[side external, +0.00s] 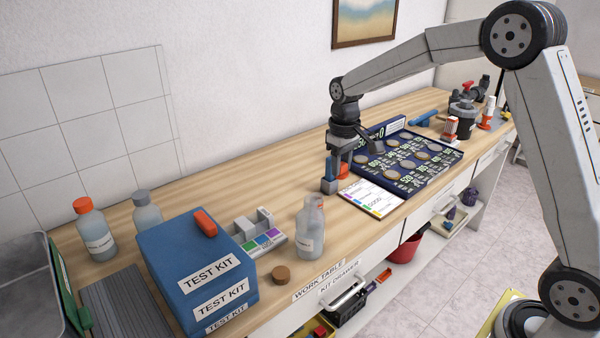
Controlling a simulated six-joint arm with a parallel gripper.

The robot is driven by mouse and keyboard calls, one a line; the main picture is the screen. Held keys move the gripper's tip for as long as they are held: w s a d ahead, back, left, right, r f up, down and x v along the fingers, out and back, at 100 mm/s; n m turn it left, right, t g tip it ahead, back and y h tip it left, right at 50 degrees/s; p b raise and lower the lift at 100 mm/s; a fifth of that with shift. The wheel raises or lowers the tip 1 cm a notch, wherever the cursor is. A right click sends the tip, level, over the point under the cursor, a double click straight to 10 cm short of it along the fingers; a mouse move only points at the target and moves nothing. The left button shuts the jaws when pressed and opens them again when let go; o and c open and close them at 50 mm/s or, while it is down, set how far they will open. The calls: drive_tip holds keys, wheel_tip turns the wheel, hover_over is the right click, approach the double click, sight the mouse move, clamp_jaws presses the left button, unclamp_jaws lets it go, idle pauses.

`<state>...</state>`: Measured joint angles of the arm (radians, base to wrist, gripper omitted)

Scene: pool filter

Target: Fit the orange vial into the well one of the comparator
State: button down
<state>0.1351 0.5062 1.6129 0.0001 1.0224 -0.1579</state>
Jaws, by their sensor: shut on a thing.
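The orange vial (343,171) shows as a small orange-red patch at the lower end of my gripper (342,163), near the middle of the side external view. My gripper points down and is shut on it; the fingers hide part of the vial. It is right beside a small grey block (329,186) with a blue piece (330,167) upright on it. I cannot tell whether the vial touches the block. A light grey block with purple, blue and green patches (262,242), which looks like the comparator, sits to the left, apart from my gripper. Its wells are too small to make out.
A dark blue board with round discs (437,172) and a colour-striped card (371,198) lie right of my gripper. A clear bottle (310,232), a cork (281,274) and a blue test kit box (195,262) stand around the comparator.

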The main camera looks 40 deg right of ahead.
drive_tip(key=w+f, duration=0.4)
drive_tip(key=w, duration=0.4)
drive_tip(key=shift+w+d, duration=0.4)
drive_tip(key=shift+d, duration=0.05)
drive_tip(key=shift+f, duration=0.2)
drive_tip(key=shift+f, duration=2.95)
drive_tip(key=shift+f, duration=0.2)
unclamp_jaws()
idle(0.4)
drive_tip(key=shift+r, duration=0.15)
wheel_tip(320, 180, up, 7)
idle(1.5)
